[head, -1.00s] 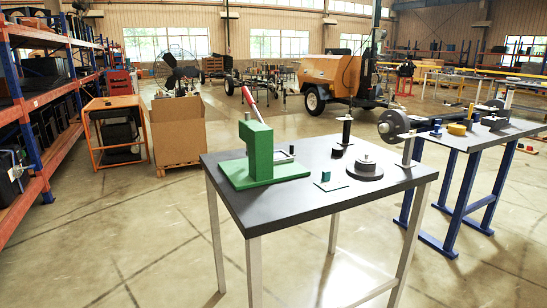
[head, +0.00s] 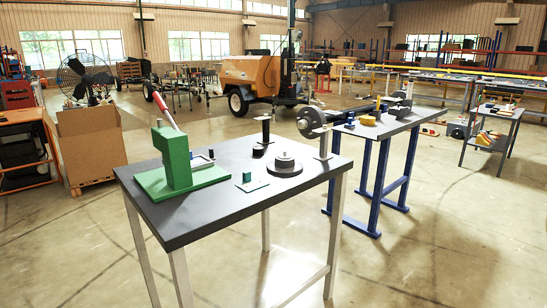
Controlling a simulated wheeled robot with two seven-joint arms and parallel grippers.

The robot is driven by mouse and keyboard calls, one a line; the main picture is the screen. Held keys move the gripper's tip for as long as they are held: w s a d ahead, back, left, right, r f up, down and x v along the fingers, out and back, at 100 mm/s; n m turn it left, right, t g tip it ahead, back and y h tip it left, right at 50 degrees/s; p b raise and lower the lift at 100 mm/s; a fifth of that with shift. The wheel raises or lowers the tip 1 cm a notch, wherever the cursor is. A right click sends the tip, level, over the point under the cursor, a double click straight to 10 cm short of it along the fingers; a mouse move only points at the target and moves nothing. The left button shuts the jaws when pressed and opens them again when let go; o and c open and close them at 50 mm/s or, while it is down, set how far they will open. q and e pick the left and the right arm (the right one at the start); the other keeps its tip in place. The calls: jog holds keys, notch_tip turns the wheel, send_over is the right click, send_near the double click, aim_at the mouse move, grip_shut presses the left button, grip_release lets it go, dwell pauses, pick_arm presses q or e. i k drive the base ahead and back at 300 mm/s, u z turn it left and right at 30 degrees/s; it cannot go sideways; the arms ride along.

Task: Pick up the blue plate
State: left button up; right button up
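A small thin pale plate with a teal upright block on it (head: 247,177) lies near the front edge of the near dark table (head: 215,213). The plate looks pale bluish, but its colour is hard to tell at this size. A small blue object (head: 350,119) stands on the second table to the right; I cannot tell whether it is a plate. Neither of my grippers is in the head view.
The near table also holds a green press with a red lever (head: 178,160), a round grey stepped part (head: 285,165) and a black post stand (head: 265,133). A blue-legged table (head: 398,126) stands behind right. Open floor lies in front and to the right.

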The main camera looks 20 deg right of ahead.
aim_at(197, 161)
jog(key=z, duration=1.55)
jog(key=i, duration=2.45)
jog(key=u, duration=1.9)
